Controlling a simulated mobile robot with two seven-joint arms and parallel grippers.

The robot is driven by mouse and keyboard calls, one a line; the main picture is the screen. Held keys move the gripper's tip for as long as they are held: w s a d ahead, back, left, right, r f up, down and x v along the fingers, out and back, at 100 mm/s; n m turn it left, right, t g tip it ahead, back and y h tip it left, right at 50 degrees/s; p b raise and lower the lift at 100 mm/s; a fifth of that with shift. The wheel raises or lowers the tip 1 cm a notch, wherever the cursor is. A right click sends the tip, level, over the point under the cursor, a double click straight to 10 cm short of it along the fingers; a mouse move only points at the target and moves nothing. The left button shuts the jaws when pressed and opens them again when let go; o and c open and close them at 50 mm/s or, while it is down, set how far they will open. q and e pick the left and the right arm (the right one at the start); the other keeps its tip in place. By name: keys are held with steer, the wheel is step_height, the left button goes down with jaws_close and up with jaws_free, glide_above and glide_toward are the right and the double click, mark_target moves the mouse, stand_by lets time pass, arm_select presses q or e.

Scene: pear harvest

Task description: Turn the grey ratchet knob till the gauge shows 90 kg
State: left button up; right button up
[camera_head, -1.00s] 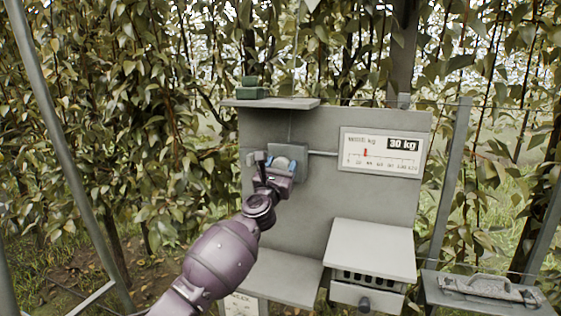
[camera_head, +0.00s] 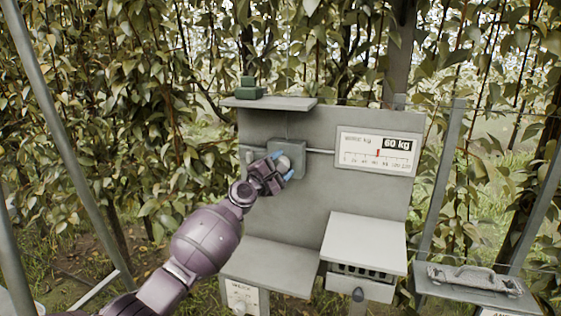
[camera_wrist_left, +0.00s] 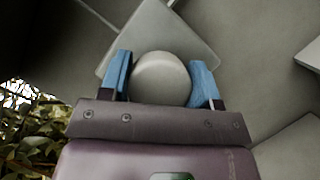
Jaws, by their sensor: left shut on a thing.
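The grey ratchet knob (camera_head: 284,163) sits on a grey box on the upright panel; it shows round and pale in the left wrist view (camera_wrist_left: 162,78). My left gripper (camera_head: 281,167) has its blue fingers on both sides of the knob and is shut on it, as the left wrist view (camera_wrist_left: 163,82) also shows. The gauge (camera_head: 376,154) is a white plate right of the knob. Its readout says 60 kg, and its red pointer stands near the middle of the scale. My right gripper is in neither view.
A green block (camera_head: 248,89) stands on the small top shelf (camera_head: 275,104). Below are a grey ledge (camera_head: 270,268) and a white slanted cover (camera_head: 364,242) over a slotted box. A tray with a metal tool (camera_head: 470,280) is at lower right. Foliage fills the background.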

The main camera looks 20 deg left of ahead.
arm_select(q)
steer(key=shift+r+m+g+p, duration=0.1)
steer(key=shift+m+g+p, duration=0.35)
steer(key=shift+m, duration=0.75)
steer(key=m+g+p, duration=0.1)
steer(key=m, duration=0.1)
steer(key=shift+m, duration=0.3)
steer(key=m+g+p, duration=0.1)
steer(key=m, duration=0.1)
steer(key=shift+m, duration=0.4)
steer(key=shift+m+g, duration=0.25)
steer(key=shift+m, duration=0.25)
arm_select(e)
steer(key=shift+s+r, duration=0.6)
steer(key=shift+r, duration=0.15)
arm_select(q)
steer(key=shift+f, duration=0.2)
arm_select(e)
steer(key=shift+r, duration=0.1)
arm_select(q)
steer(key=o, duration=0.9)
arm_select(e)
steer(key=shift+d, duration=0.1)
